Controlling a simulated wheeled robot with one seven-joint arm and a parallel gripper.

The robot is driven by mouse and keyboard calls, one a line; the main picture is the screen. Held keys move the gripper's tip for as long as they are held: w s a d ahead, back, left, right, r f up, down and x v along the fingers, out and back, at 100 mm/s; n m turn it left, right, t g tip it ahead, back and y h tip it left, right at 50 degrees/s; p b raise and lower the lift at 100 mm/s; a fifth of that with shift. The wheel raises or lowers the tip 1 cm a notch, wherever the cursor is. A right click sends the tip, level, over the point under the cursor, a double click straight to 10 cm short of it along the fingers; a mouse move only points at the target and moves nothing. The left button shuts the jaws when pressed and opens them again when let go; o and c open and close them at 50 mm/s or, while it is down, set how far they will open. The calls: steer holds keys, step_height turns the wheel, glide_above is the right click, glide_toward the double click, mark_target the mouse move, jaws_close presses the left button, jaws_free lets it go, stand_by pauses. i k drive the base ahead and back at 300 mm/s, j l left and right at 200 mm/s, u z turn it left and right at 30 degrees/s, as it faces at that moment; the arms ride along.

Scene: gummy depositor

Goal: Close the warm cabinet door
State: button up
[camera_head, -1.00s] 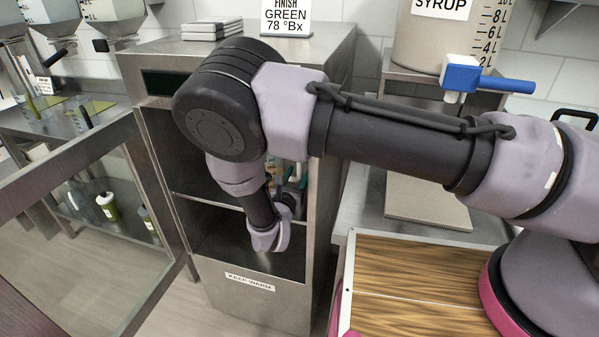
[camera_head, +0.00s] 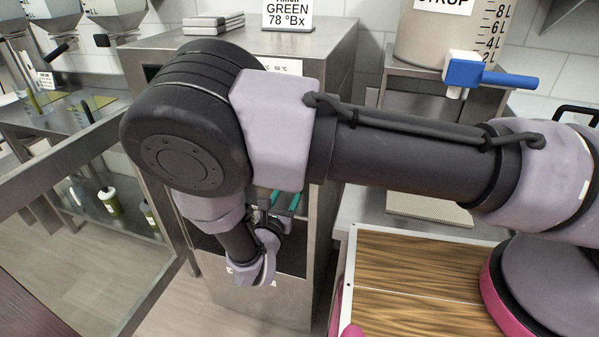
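The warm cabinet (camera_head: 330,80) is a steel box in the middle of the view. Its glass door (camera_head: 62,162), framed in metal, stands wide open, swung out to the left from the cabinet's left front edge. My arm crosses in front of the cabinet and bends down before its opening. My gripper (camera_head: 283,200) is at the opening, partly hidden behind my arm and wrist; teal strips that look like its fingers show there. It is apart from the door. Whether it is open or shut is unclear.
A counter (camera_head: 75,125) with dispensers and small bottles lies behind the door at left. A wood-patterned board (camera_head: 415,262) is at lower right. A syrup tank (camera_head: 440,40) with a blue-handled tap (camera_head: 490,76) stands behind. Floor shows below the door and cabinet.

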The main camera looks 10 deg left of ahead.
mark_target(22, 314)
steer(key=k+j, duration=0.1)
steer(key=k, duration=0.9)
